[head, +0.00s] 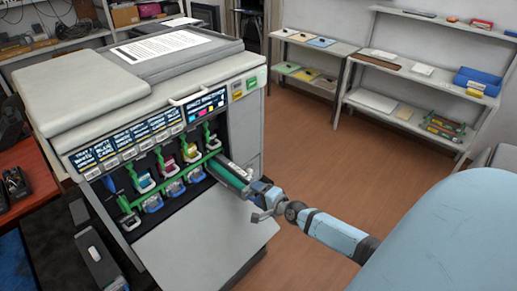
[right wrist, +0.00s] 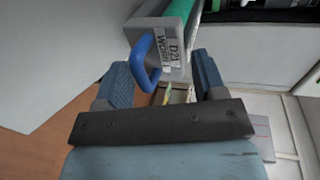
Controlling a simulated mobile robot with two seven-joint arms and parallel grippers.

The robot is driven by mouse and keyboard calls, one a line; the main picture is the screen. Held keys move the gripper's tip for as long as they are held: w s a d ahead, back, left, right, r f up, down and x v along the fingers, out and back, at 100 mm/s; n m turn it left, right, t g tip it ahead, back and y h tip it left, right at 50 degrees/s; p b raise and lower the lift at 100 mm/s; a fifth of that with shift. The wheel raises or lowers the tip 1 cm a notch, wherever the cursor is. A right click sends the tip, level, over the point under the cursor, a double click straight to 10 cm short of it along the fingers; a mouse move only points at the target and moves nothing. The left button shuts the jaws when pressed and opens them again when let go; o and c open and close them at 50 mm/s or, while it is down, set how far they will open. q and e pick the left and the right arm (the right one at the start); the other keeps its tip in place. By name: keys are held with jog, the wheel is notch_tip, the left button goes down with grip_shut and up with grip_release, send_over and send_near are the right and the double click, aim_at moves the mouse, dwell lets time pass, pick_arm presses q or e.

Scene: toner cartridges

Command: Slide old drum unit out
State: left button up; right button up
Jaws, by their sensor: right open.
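The old drum unit (head: 228,173) is a long piece with a green cylinder, sticking partly out of the printer's open front at the right of the cartridge row. My right gripper (head: 258,196) is at the outer end of the drum unit. It is open, its two fingers (right wrist: 160,68) on either side of the handle; I cannot tell whether they touch it. My left gripper is out of view.
The printer (head: 150,75) has its front cover (head: 205,232) folded down below the drum unit. Several coloured cartridges with green latches fill the bay. Shelves (head: 400,70) stand at the back right. A red-topped table (head: 30,160) is at the left. The floor at right is clear.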

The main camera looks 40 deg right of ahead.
jog(key=shift+s, duration=0.1)
jog(key=p+v, duration=0.2)
jog(key=v, duration=0.4)
jog(key=shift+s+r, duration=0.2)
jog(key=shift+s, duration=0.2)
dwell(0.6)
